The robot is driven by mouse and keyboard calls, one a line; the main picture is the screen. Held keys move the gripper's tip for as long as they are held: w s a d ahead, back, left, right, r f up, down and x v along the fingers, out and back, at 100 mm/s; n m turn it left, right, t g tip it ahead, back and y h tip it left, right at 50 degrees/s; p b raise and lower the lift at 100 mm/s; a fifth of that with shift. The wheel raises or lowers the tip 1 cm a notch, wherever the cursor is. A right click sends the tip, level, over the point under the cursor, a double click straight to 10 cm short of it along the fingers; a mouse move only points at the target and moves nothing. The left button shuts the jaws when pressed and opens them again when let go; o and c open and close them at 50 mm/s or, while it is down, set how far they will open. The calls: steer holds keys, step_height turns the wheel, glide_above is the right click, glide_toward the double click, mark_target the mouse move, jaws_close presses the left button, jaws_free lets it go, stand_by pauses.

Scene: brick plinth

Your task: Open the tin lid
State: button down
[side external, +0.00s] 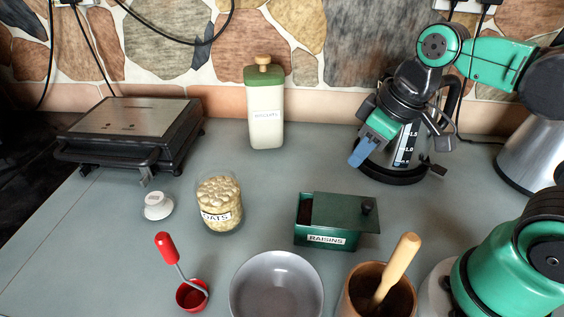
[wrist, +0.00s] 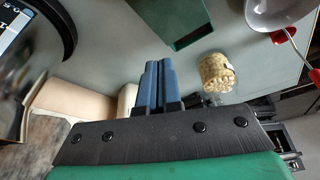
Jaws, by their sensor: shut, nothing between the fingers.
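A green tin labelled RAISINS (side external: 320,240) stands on the counter in the side view. Its flat green lid (side external: 345,212) carries a dark knob (side external: 368,205) at the right end. The lid sits shifted to the right, overhanging the tin, and a dark opening shows at the left. My gripper (side external: 357,158) is above and behind the tin, apart from it, with blue fingers shut and empty. In the wrist view the shut fingers (wrist: 151,68) point towards the counter, and part of the green tin (wrist: 182,22) shows at the top edge.
A glass jar of oats (side external: 220,205) with a white lid (side external: 157,206) beside it stands left. A grey bowl (side external: 277,288) and a mortar with pestle (side external: 398,275) are in front. A biscuits container (side external: 265,110) and a kettle (side external: 402,160) stand behind.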

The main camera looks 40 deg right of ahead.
mark_target(369, 203)
steer(key=v, duration=0.2)
steer(key=shift+s+r, duration=0.1)
steer(key=shift+r, duration=0.15)
steer(key=c, duration=1.3)
jaws_free()
steer(key=shift+r, duration=0.1)
steer(key=o, duration=0.4)
steer(key=shift+s+f+g, duration=0.1)
steer(key=shift+f+g, duration=0.15)
steer(key=shift+g, duration=0.05)
steer(key=shift+o, duration=1.2)
steer(key=f+m+g, duration=0.1)
steer(key=s+f+m+g, duration=0.1)
steer(key=f+m+g+h, duration=0.1)
steer(key=f, duration=0.1)
steer(key=shift+s+d+m, duration=0.1)
steer(key=shift+s+m, duration=0.2)
steer(key=shift+s, duration=0.05)
steer(key=shift+f, duration=2.7)
steer(key=shift+s, duration=0.1)
jaws_close()
